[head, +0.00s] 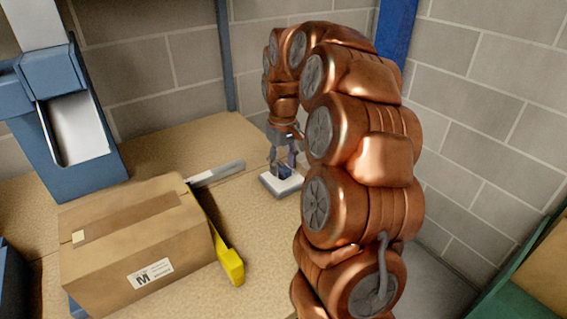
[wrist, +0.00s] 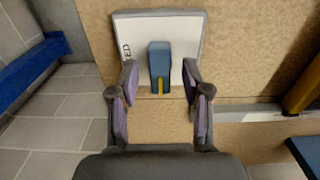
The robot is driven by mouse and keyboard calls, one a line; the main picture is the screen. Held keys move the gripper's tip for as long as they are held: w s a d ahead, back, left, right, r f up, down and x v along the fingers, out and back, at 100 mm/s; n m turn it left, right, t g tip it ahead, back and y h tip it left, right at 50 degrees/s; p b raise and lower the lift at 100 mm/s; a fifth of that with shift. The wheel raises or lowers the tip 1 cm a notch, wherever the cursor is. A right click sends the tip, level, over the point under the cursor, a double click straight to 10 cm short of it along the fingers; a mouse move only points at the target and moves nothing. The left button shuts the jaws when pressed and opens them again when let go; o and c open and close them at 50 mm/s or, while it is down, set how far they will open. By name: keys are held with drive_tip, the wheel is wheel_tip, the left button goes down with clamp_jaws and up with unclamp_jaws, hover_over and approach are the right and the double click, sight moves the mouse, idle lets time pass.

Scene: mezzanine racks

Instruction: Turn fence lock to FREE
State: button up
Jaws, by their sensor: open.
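The fence lock is a white plate (wrist: 185,28) with a grey rim and an upright blue knob (wrist: 160,62). A yellow mark on the knob points toward the bottom of the wrist view. Letters ending in "ED" show at the plate's left; the rest of that word is hidden, and no FREE label can be read. My gripper (wrist: 160,78) is open, with one finger on each side of the knob and a gap on both sides. In the head view the plate (head: 270,184) lies on the tabletop below my gripper (head: 284,162), which partly hides the knob.
A cardboard box (head: 130,240) stands at the left on the tan tabletop (head: 185,145). A yellow piece (head: 232,265) and a grey bar (head: 217,173) lie beside it. A blue chute (head: 70,130) stands behind the box; a blue post (head: 396,30) rises at the back.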

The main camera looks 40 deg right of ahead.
sight(283, 166)
wheel_tip(283, 166, up, 12)
idle(0.7)
idle(0.4)
drive_tip(key=s+a+n+p, duration=0.1)
drive_tip(key=s+a+p, duration=0.1)
drive_tip(key=s+a, duration=0.45)
drive_tip(key=s+a+p, duration=0.1)
drive_tip(key=s+a, duration=0.3)
drive_tip(key=a, duration=0.5)
drive_tip(key=s+a+f+g+p, duration=0.1)
drive_tip(key=s+a+f, duration=0.2)
drive_tip(key=s, duration=0.6)
drive_tip(key=s+a+f+p, duration=0.2)
drive_tip(key=s+a+f, duration=0.2)
drive_tip(key=s, duration=0.5)
drive_tip(key=shift+s+a+f+m+g+p, duration=0.2)
drive_tip(key=shift+f+m+g+p, duration=0.1)
drive_tip(key=shift+g, duration=0.1)
